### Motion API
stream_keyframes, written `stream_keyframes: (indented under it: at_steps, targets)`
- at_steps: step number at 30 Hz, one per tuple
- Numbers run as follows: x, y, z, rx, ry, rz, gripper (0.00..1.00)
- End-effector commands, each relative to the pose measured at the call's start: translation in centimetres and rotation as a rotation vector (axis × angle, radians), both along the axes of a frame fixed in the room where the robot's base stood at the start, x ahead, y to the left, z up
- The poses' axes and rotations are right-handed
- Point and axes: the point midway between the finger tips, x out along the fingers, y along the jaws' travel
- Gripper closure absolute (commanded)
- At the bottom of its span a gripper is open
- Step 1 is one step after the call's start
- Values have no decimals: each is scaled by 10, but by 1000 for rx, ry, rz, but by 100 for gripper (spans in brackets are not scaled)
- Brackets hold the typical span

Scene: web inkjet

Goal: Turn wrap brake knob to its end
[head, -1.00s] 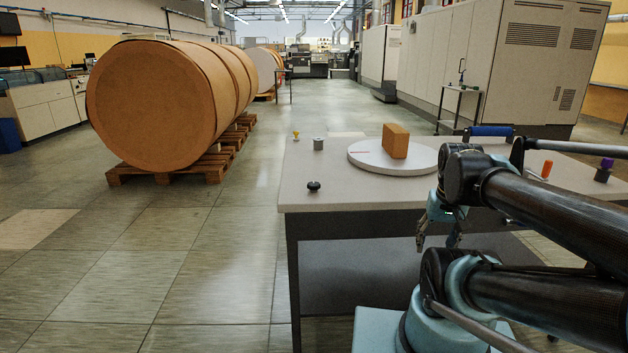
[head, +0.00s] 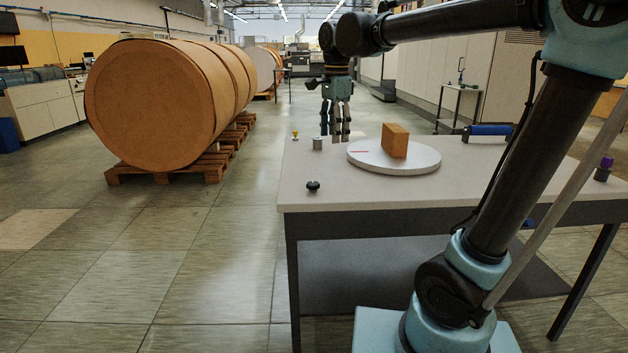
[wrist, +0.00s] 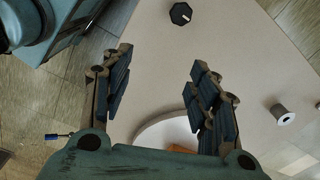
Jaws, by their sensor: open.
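The likely wrap brake knob, a small black knob (head: 313,186), sits on the near left part of the light tabletop (head: 330,201). In the wrist view the knob (wrist: 181,14) is at the top, beyond the fingertips, and shows a pale mark on its face. My gripper (head: 334,133) hangs fingers down over the table's far left part, behind the knob. In the wrist view my gripper (wrist: 161,58) is open, its two fingers well apart with nothing between them but tabletop. It is apart from the knob.
A white round turntable (head: 420,167) carries a brown block (head: 395,141). A grey spool (head: 318,144) and a small yellow item (head: 295,135) are near the far left edge. A blue roller (head: 490,130) and a purple-topped item (head: 604,168) are farther right. Tabletop around the knob is clear.

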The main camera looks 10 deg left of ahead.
Motion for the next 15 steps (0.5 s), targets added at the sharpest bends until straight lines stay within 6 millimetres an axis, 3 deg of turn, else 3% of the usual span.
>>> stream_keyframes:
  at_steps: [3, 6, 11, 15]
  targets:
    - [1, 36, 11, -8, 12, -70, 45]
    - [0, 53, 16, -11, 17, -114, 45]
    - [-1, 64, 16, -15, 20, -143, 45]
    - [-1, 64, 2, -15, 20, -145, 45]
